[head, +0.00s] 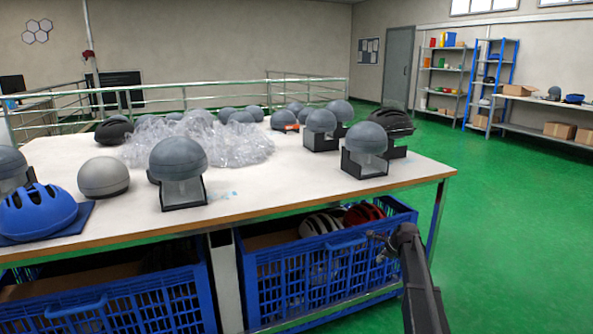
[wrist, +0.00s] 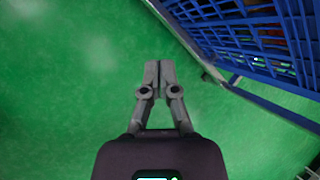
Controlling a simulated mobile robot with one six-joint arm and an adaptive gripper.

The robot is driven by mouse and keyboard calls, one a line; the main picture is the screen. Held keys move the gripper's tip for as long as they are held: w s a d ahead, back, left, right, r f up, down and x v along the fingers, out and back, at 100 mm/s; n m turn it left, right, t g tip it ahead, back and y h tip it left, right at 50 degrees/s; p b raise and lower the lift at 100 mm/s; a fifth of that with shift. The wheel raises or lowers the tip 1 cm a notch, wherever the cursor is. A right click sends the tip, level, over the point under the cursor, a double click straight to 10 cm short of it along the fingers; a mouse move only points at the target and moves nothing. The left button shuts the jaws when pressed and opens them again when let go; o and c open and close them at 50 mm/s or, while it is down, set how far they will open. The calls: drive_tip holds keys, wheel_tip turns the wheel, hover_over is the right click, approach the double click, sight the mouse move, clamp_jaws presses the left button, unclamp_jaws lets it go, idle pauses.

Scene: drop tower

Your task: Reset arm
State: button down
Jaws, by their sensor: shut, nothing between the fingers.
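My gripper (wrist: 158,74) shows in the wrist view with its two fingers together and nothing between them. It hangs over the green floor, with a blue crate (wrist: 245,40) at the upper right of that view. In the head view my gripper (head: 376,246) is small, at the lower right, in front of the right blue crate (head: 290,282). My arm comes up from the bottom edge of the head view. I cannot tell from the head view whether the gripper touches the crate.
A white table (head: 270,190) carries several grey domes, a blue helmet (head: 38,212) and a heap of clear plastic (head: 195,142). Another blue crate (head: 110,300) stands underneath at left. The green floor (head: 520,250) at right is clear. Shelves (head: 445,80) stand along the far wall.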

drive_tip(key=s+a+f+n+g+h, duration=0.15)
drive_tip(key=s+a+n, duration=0.45)
drive_tip(key=s, duration=0.7)
drive_tip(key=s+a+n+g+h, duration=0.1)
drive_tip(key=s+a+n+g, duration=0.15)
drive_tip(key=s+n, duration=0.8)
drive_tip(key=s+a+f+n+g+h, duration=0.1)
drive_tip(key=s+a+n, duration=0.45)
drive_tip(key=s, duration=0.95)
wheel_tip(320, 180, up, 38)
drive_tip(key=p, duration=3.8)
drive_tip(key=shift+s+m, duration=0.15)
drive_tip(key=shift+m, duration=0.15)
drive_tip(key=shift+a, duration=0.1)
